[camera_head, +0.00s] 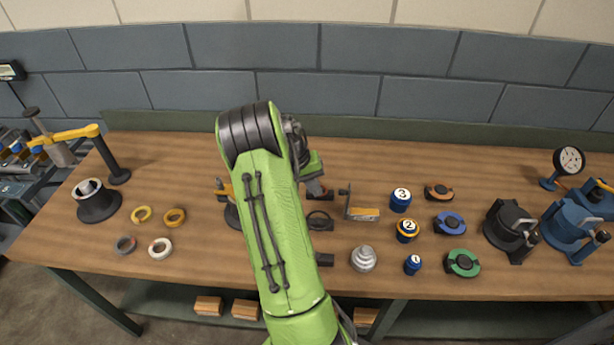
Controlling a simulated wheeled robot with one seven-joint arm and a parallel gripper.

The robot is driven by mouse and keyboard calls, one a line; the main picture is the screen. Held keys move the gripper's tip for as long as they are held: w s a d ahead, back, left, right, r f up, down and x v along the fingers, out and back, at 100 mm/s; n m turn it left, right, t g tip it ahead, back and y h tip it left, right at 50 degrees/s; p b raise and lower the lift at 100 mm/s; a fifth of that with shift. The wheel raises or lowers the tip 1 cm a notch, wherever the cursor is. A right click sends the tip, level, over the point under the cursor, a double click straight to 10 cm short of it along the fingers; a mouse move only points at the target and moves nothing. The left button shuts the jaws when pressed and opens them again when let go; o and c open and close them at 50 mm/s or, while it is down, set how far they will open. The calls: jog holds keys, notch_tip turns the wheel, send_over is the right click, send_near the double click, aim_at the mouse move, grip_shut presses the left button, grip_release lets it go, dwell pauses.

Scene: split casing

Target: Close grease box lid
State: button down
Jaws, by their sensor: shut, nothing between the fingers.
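What looks like the grease box (364,214) is a small box with an orange-yellow front face, on the bench right of my arm. A thin upright plate (348,200) stands at its left side and may be its raised lid. My gripper (322,192) is shut and empty, a little left of the box and apart from it. My green arm hides part of the gripper and the bench behind it.
Numbered blue cans (401,200) and a grey stepped part (364,259) stand close right and in front. Coloured round parts (448,222) and dark housings (510,231) lie farther right. Rings (174,217) and a black cone (98,206) are left. The back strip is clear.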

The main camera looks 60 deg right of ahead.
jog(key=s+d, duration=0.2)
jog(key=s, duration=0.1)
jog(key=shift+s+d+f, duration=0.15)
jog(key=shift+s, duration=0.1)
jog(key=shift+s, duration=0.1)
